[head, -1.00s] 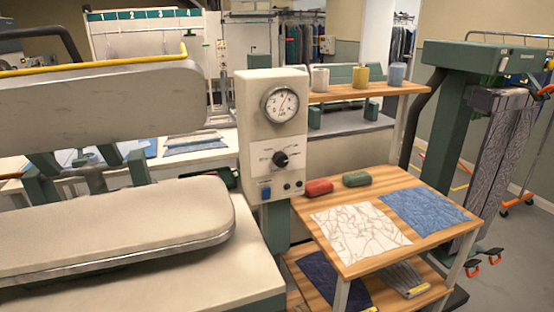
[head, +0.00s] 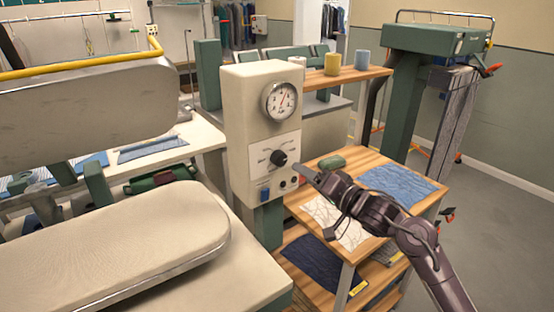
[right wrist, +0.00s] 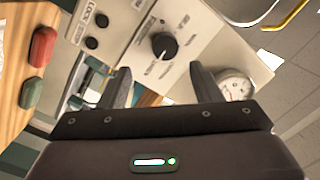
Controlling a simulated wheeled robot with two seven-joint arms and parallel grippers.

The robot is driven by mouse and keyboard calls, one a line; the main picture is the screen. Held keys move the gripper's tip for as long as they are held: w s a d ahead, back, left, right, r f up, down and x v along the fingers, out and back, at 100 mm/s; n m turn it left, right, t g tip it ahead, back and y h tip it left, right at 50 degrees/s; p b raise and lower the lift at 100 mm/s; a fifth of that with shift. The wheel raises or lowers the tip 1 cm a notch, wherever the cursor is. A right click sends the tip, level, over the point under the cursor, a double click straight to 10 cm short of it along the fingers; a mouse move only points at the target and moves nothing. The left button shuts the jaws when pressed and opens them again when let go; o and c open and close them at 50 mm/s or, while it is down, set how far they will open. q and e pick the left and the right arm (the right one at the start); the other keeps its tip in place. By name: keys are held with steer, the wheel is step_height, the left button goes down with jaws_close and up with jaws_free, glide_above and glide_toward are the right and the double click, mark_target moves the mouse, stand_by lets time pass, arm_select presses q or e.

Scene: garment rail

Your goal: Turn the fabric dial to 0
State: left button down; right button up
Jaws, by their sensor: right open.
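The fabric dial (head: 279,158) is a round black knob on the white label plate of a cream control box (head: 238,130). In the right wrist view the dial (right wrist: 164,46) shows a white pointer line; the scale marks around it are too small to read. My right gripper (head: 302,170) is just to the right of the dial in the head view. In the right wrist view its two fingers (right wrist: 160,85) are apart and empty, with the dial beyond them, between their directions. No contact with the dial shows. My left gripper is not in view.
A round gauge (head: 282,102) sits above the dial. A blue switch (head: 264,195) and small black buttons are below. A padded press (head: 120,240) stands at left. A wooden table (head: 340,165) with fabric swatches and a green block (head: 331,162) lies under my right arm.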

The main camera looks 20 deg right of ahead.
mark_target(283, 160)
steer(key=x, duration=0.2)
steer(key=p+x, duration=0.1)
steer(key=x, duration=0.2)
steer(key=p+x, duration=0.1)
steer(key=x, duration=0.2)
steer(key=shift+s+a+r, duration=0.1)
steer(key=shift+r, duration=0.3)
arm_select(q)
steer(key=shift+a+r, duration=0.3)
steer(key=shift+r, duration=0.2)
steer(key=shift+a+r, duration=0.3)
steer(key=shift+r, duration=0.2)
arm_select(e)
steer(key=c, duration=1)
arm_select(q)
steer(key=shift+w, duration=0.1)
